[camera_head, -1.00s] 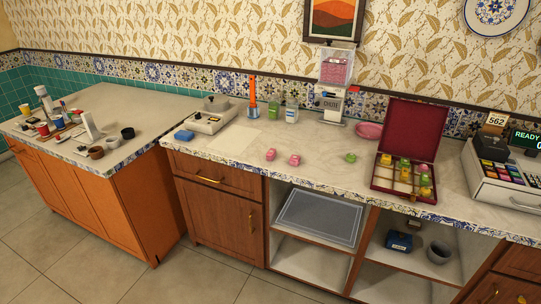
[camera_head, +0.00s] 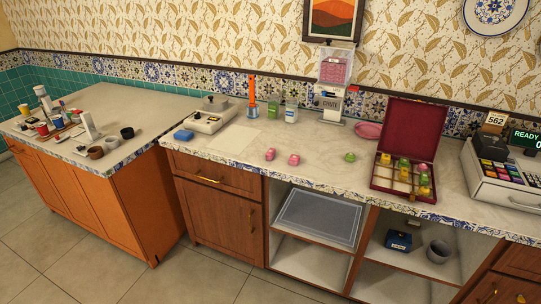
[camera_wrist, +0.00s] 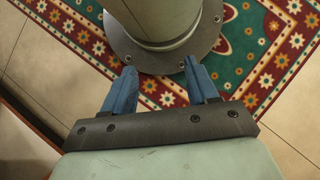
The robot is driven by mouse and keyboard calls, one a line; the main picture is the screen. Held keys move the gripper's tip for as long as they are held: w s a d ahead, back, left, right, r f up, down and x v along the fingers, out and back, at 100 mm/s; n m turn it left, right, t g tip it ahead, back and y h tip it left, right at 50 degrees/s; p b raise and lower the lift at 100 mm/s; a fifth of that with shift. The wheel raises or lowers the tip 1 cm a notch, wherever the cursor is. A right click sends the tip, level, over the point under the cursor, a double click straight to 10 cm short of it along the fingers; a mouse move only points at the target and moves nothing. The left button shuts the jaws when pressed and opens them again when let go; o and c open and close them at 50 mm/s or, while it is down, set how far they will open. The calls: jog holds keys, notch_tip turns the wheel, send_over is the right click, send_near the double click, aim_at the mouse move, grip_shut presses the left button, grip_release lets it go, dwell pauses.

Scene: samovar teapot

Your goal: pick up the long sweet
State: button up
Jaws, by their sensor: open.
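Two pink sweets lie on the white counter (camera_head: 320,165), the left one (camera_head: 270,154) a little apart from the right one (camera_head: 294,159). A green sweet (camera_head: 350,157) lies further right, near the open dark red box (camera_head: 410,130). The box holds yellow, green and pink sweets in some of its compartments. At this size I cannot tell which sweet is the long one. My gripper (camera_wrist: 158,67) is open and empty in the wrist view, with blue fingers apart above the floor and my own base. It is not visible in the head view.
A pink plate (camera_head: 368,130) and a grinder-like machine (camera_head: 331,100) stand behind the sweets. A cash register (camera_head: 505,175) is at right. A patterned rug (camera_wrist: 262,50) lies below my gripper.

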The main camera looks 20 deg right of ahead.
notch_tip(320, 180, up, 59)
jog(key=m+t+h, duration=0.3)
jog(key=m+t, duration=0.5)
jog(key=t, duration=0.2)
send_over(270, 151)
jog(key=s+a, duration=0.4)
jog(key=x, duration=1.3)
jog(key=shift+d+f, duration=0.25)
jog(key=shift+f, duration=0.1)
